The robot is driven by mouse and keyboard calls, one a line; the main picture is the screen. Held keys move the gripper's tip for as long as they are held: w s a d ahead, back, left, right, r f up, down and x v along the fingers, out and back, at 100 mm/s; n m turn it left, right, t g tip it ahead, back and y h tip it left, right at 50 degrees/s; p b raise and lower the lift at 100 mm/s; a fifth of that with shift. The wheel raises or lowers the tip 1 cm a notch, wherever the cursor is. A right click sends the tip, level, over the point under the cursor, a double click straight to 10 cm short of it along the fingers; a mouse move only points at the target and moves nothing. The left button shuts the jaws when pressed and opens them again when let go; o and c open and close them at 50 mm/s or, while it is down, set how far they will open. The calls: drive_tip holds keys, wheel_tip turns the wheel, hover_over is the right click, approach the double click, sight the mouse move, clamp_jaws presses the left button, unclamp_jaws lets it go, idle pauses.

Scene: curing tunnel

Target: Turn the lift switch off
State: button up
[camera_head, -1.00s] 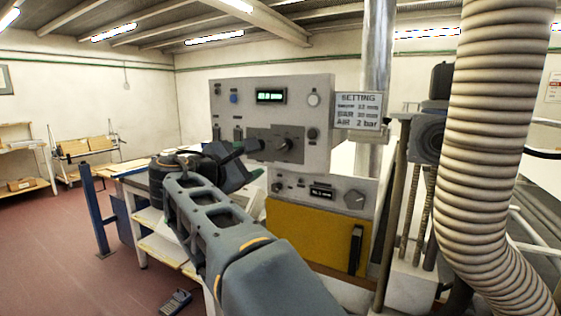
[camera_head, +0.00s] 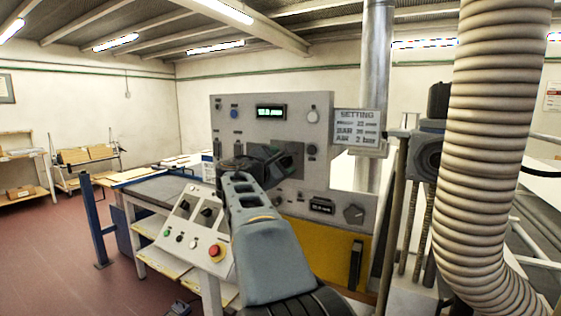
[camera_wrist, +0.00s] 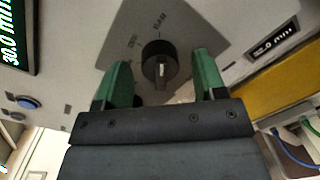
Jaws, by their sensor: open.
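A black round knob (camera_wrist: 158,50) sits on a grey plate (camera_wrist: 185,22) in the wrist view. The plate carries dark printed marks, one reading BAR. A pale pointer shows on the knob's face. My gripper (camera_wrist: 162,60) is open, its green fingers one on each side of the knob, with gaps visible between them. In the head view my gripper (camera_head: 272,156) is in front of the plate on the grey control panel (camera_head: 225,108) and hides the knob. No label naming the lift switch is readable, so I cannot tell if this knob is it.
A sloped control box (camera_head: 183,238) with dark knobs and a red button (camera_head: 216,252) stands left of my arm. A lit green display (camera_head: 271,112) is above the plate. A SETTING sign (camera_head: 358,127) and a thick ribbed hose (camera_head: 490,150) are on the right.

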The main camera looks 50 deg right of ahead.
drive_tip(key=shift+d, duration=0.2)
drive_tip(key=shift+c, duration=0.4)
drive_tip(key=c, duration=0.8)
drive_tip(key=shift+c, duration=0.2)
drive_tip(key=n+p, duration=0.3)
drive_tip(key=n, duration=0.3)
drive_tip(key=shift+s+n+t+h+p, duration=0.1)
drive_tip(key=shift+n+t+h+p, duration=0.25)
drive_tip(key=shift+n+p, duration=1.55)
drive_tip(key=shift+f+n+b, duration=0.1)
drive_tip(key=shift+n+b, duration=0.4)
drive_tip(key=shift+n, duration=0.3)
